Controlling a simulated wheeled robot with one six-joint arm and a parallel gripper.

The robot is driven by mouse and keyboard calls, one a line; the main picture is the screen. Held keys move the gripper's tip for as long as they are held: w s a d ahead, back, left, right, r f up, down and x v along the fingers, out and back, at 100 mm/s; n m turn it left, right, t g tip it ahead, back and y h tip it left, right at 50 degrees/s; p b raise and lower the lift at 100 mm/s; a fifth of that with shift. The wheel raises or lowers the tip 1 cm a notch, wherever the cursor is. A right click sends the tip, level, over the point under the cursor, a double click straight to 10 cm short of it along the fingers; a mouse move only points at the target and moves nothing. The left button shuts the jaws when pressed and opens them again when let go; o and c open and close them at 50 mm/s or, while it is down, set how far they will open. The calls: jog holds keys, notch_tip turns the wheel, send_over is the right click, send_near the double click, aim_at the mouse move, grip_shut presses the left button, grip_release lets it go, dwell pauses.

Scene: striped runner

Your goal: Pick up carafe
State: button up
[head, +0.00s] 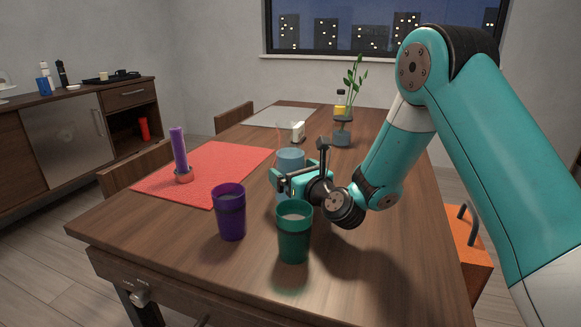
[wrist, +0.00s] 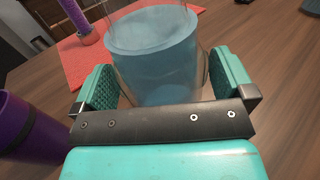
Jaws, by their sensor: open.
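The carafe (head: 290,159) is clear glass with blue liquid in it and stands upright on the wooden table (head: 384,235). In the wrist view the carafe (wrist: 155,60) fills the space between my jaws, its top out of frame. My gripper (head: 289,181) is open and low, reaching in from the right, with one teal pad on each side of the carafe. It also shows in the wrist view (wrist: 163,80). I cannot tell whether the pads touch the glass. The gripper hides part of the carafe's lower body in the head view.
A purple cup (head: 230,212) and a green cup (head: 294,232) stand in front of my gripper. A purple candle (head: 180,155) stands on the red mat (head: 225,168) at left. A plant in a vase (head: 342,138) and a small white holder (head: 298,131) stand behind.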

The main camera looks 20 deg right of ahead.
jog(key=c, duration=1)
jog(key=shift+c, duration=0.8)
jog(key=shift+r, duration=0.15)
